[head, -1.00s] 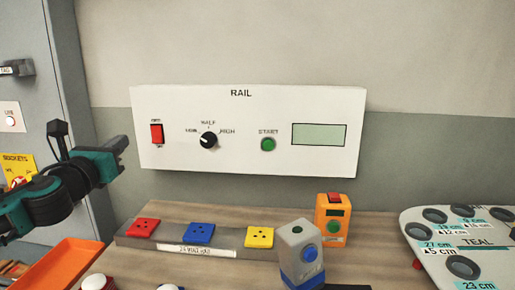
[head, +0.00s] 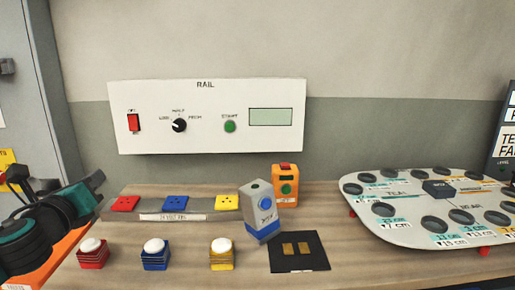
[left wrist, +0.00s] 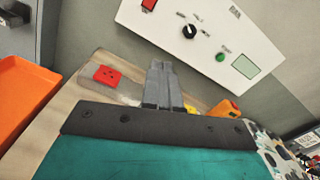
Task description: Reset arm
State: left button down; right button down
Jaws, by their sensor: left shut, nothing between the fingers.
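My left gripper (head: 96,182) is at the left edge of the head view, over the orange tray and left of the red socket. In the left wrist view its grey fingers (left wrist: 160,82) are together with nothing between them. They are in front of the workbench and the RAIL panel, and they hide part of the socket strip. My right gripper shows in neither view.
The RAIL panel (head: 205,140) is on the wall. The bench (head: 345,265) bears a socket strip (head: 185,217), several coloured blocks, a grey-blue device (head: 261,212), an orange device (head: 285,187) and a white board (head: 400,233). An orange tray (left wrist: 20,95) is at left.

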pick_arm(q)
jog(key=s+d+f+n+g, duration=0.3)
jog(key=s+d+f+n, duration=0.2)
jog(key=f+n, duration=0.3)
jog(key=s+d+f+n+g, duration=0.3)
jog(key=s+d+f+n, duration=0.3)
jog(key=f, duration=0.4)
jog(key=s+d+f+n+g, duration=0.1)
jog(key=s+f+n+g, duration=0.3)
jog(key=s, duration=0.3)
jog(key=s+f+n+g+h, duration=0.1)
jog(key=s+f+n+g, duration=0.15)
jog(key=s+n, duration=0.45)
jog(key=s+d+f+n+g, duration=0.15)
jog(key=s+f+n, duration=0.25)
jog(key=s, duration=0.4)
jog(key=w+d+f+t+h, duration=0.2)
jog(key=w+f+t, duration=0.4)
jog(key=w+f, duration=0.2)
jog(key=shift+f+m+t, duration=0.3)
jog(key=shift+f, duration=0.25)
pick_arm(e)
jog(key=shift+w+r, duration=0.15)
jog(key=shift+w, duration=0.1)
